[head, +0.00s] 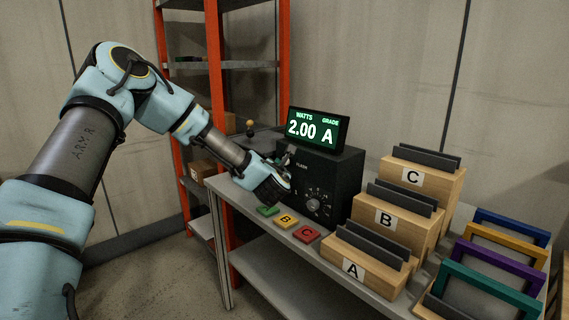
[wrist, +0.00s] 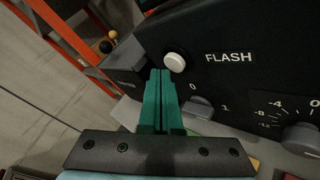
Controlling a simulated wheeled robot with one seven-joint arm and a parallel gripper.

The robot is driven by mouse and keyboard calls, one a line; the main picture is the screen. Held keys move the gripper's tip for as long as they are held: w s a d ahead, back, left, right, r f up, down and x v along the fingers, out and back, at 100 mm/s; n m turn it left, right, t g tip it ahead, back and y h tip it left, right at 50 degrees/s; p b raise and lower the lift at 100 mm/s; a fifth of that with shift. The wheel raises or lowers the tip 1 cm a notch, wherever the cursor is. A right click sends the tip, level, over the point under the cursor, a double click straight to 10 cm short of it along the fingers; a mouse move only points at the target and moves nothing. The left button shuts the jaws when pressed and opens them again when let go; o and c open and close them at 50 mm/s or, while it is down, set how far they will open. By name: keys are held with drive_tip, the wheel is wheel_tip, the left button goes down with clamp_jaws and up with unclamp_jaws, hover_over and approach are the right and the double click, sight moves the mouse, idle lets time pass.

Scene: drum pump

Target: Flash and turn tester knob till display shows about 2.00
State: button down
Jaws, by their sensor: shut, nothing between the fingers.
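The black tester (head: 325,170) stands on the bench. Its display (head: 315,129) reads 2.00 under WATTS and A under GRADE. The large tester knob (head: 312,205) sits low on its front, with a numbered scale; part of it shows at the right in the wrist view (wrist: 302,138). A round white button (wrist: 175,62) is beside the word FLASH. My gripper (wrist: 160,73) is shut and empty, its green fingertips just below and left of that button; I cannot tell whether they touch it.
Green, yellow B and red C tiles (head: 306,234) lie along the bench's front edge. Wooden slotted racks A, B and C (head: 362,270) stand right of the tester. Coloured frames (head: 490,281) stand at far right. An orange-red shelf (head: 284,60) rises behind my arm.

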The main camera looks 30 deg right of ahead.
drive_tip(key=shift+a, duration=0.25)
drive_tip(key=shift+s+a+b, duration=0.15)
drive_tip(key=shift+s+a, duration=0.05)
drive_tip(key=shift+a, duration=0.6)
drive_tip(key=shift+s+a+b, duration=0.1)
drive_tip(key=shift+s+a, duration=0.05)
drive_tip(key=shift+a, duration=0.7)
drive_tip(key=shift+s+a+b, duration=0.15)
drive_tip(key=shift+s+a, duration=0.05)
drive_tip(key=shift+a, duration=0.6)
